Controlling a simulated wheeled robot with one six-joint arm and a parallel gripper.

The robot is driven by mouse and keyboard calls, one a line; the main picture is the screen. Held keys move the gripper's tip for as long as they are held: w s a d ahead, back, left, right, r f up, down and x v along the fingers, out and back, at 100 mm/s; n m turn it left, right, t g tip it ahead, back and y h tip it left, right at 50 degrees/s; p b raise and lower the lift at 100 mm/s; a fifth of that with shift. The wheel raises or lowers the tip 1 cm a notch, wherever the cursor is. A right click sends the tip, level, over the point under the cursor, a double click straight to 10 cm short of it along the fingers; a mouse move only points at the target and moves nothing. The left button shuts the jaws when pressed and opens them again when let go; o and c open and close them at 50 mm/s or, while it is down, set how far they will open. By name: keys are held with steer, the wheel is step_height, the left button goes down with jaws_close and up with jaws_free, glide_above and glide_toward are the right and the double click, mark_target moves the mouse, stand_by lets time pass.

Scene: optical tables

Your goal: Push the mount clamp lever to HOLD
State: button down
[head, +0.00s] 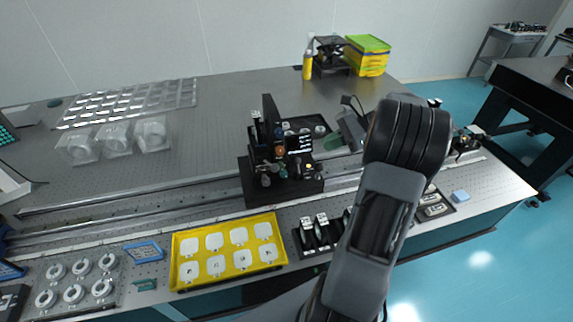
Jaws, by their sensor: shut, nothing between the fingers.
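A black optical mount assembly (281,165) stands on a dark base block on the rail across the optical table (215,115). It carries several small knobs and fittings and a small dark panel with white marks (299,142). The clamp lever and any HOLD marking are too small to make out, so the lever's position cannot be told. My dark grey arm rises from the bottom right and bends over the table, right of the mount. My gripper does not show; the arm's upper links hide what lies behind them.
A yellow tray (227,228) with white square pieces lies at the front edge. Black holders (315,230) stand right of it. Clear-wrapped parts (116,138) sit at left. A yellow bottle (307,66) and a yellow-green box (367,56) stand at the back. The back middle is bare.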

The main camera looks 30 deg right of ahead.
steer(key=shift+a, duration=0.1)
steer(key=p, duration=0.2)
glide_toward(271, 165)
steer(key=a+f, duration=0.2)
steer(key=a, duration=0.1)
steer(key=a+f, duration=0.1)
steer(key=shift+w+a+f, duration=0.25)
steer(key=shift+w, duration=0.05)
steer(key=shift+d, duration=0.1)
stand_by(0.5)
